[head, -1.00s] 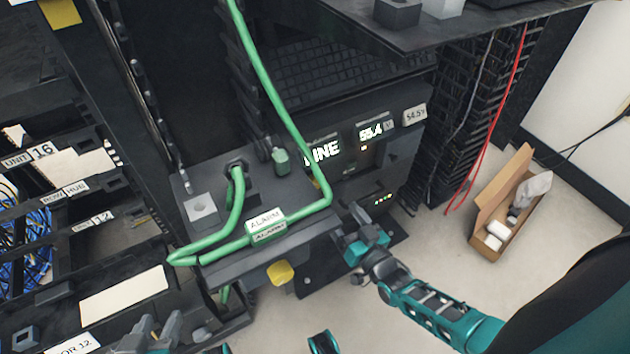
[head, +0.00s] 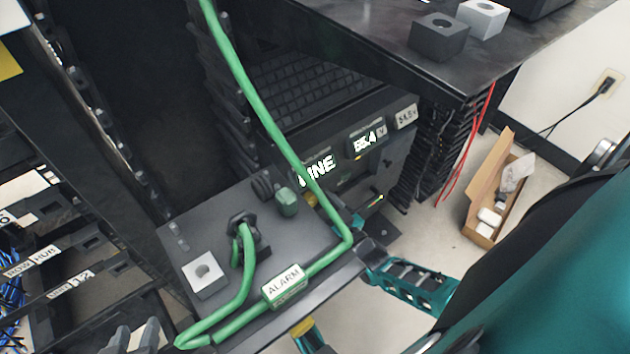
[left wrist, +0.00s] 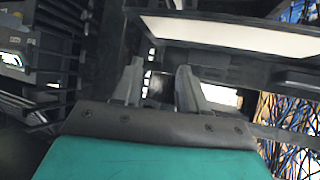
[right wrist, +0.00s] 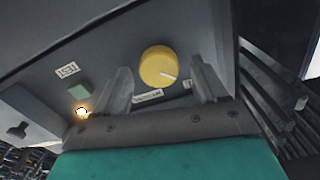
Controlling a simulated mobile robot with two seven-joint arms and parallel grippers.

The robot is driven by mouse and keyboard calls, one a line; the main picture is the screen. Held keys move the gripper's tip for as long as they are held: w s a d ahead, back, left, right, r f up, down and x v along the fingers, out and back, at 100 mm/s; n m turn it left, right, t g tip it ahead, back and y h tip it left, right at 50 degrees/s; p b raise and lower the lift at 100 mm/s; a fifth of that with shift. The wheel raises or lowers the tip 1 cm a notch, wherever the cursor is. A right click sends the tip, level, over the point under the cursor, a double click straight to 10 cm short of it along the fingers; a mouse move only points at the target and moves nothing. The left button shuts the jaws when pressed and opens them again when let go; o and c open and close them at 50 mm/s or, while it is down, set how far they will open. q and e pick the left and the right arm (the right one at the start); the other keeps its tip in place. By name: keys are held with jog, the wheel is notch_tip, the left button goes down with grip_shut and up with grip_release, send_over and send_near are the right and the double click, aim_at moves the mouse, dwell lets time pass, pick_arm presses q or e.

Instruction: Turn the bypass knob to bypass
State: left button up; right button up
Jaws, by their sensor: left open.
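The yellow bypass knob (right wrist: 159,66) is round with a pale pointer line toward its right side. It sits on a grey panel face in the right wrist view. My right gripper (right wrist: 165,75) is open, with a finger to either side of the knob and visible gaps; depth to the knob is unclear. In the head view the shelf hides most of this gripper; a yellow piece, apparently the knob (head: 303,327), shows below the shelf edge. My left gripper (head: 137,338) is open and empty at the lower left; its fingers also show in the left wrist view (left wrist: 158,85).
A green cable (head: 262,110) loops over the grey box top (head: 205,235) with an ALARM tag (head: 284,285). A small green button (right wrist: 80,90) and a lit lamp (right wrist: 82,112) are left of the knob. A cardboard box (head: 480,215) stands on the floor.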

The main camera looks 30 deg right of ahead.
pick_arm(q)
jog(key=shift+s+d, duration=0.1)
pick_arm(e)
jog(key=c, duration=1.1)
jog(key=shift+o, duration=0.2)
